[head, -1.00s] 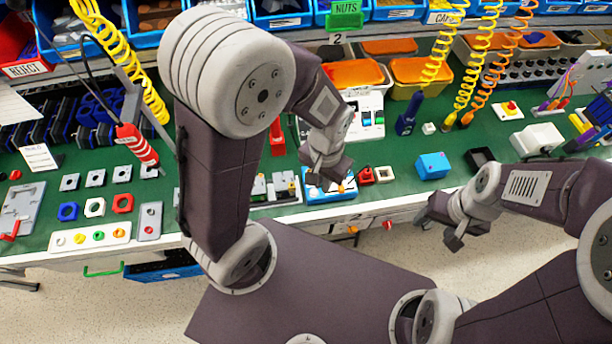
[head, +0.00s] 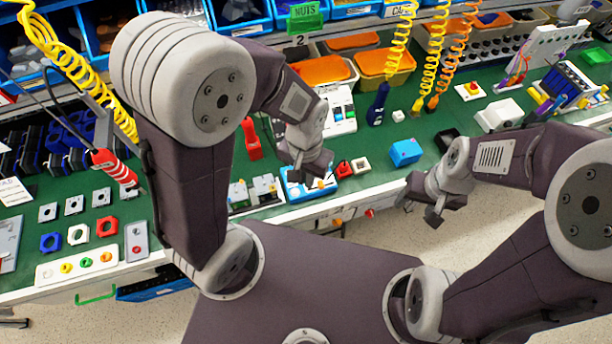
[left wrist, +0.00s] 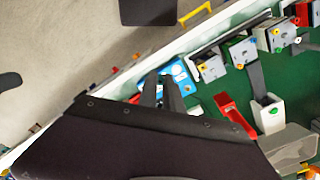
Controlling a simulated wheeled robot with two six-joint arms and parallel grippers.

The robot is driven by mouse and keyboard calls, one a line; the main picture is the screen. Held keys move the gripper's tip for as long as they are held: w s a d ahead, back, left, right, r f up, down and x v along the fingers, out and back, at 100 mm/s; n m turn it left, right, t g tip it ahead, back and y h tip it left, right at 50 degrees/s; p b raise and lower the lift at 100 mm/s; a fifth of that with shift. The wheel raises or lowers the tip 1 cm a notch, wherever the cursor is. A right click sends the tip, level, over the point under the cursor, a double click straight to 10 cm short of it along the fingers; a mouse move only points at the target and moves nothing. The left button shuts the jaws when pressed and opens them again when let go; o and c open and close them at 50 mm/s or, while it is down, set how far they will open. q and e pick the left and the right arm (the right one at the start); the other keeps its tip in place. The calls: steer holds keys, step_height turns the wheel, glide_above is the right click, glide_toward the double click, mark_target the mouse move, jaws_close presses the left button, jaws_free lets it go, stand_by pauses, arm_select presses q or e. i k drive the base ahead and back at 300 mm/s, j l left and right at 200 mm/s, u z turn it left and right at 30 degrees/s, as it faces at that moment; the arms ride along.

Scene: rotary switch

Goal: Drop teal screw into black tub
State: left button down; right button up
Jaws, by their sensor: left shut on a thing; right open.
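My left gripper (head: 303,178) is low over a blue-and-white switch panel (head: 294,191) at the bench's front edge. In the left wrist view its two dark fingers (left wrist: 162,90) are close together in front of the blue panel (left wrist: 181,72). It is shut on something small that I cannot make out. I cannot pick out a teal screw in either view. A small black open tub (head: 447,139) stands on the green bench, right of a blue box (head: 405,152). My right gripper (head: 422,207) is open and empty, in front of the bench edge.
A red part (head: 343,169) and a pale square part (head: 361,165) sit just right of the panel. Grey switch blocks (head: 252,192) stand to its left. Coiled cables hang behind, near a dark blue tool (head: 377,105). Green bench surface shows between these things.

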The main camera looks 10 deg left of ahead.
mark_target(449, 143)
steer(key=i+l, duration=0.2)
steer(key=l, duration=0.2)
steer(key=i+l, duration=0.15)
steer(key=l, duration=0.25)
steer(key=i+l, duration=0.2)
steer(key=l, duration=0.15)
steer(key=i+l, duration=0.2)
steer(key=l, duration=0.2)
steer(key=i+l, duration=0.15)
steer(key=l, duration=0.25)
steer(key=i+l+z, duration=0.1)
steer(key=l, duration=0.3)
steer(key=i, duration=0.1)
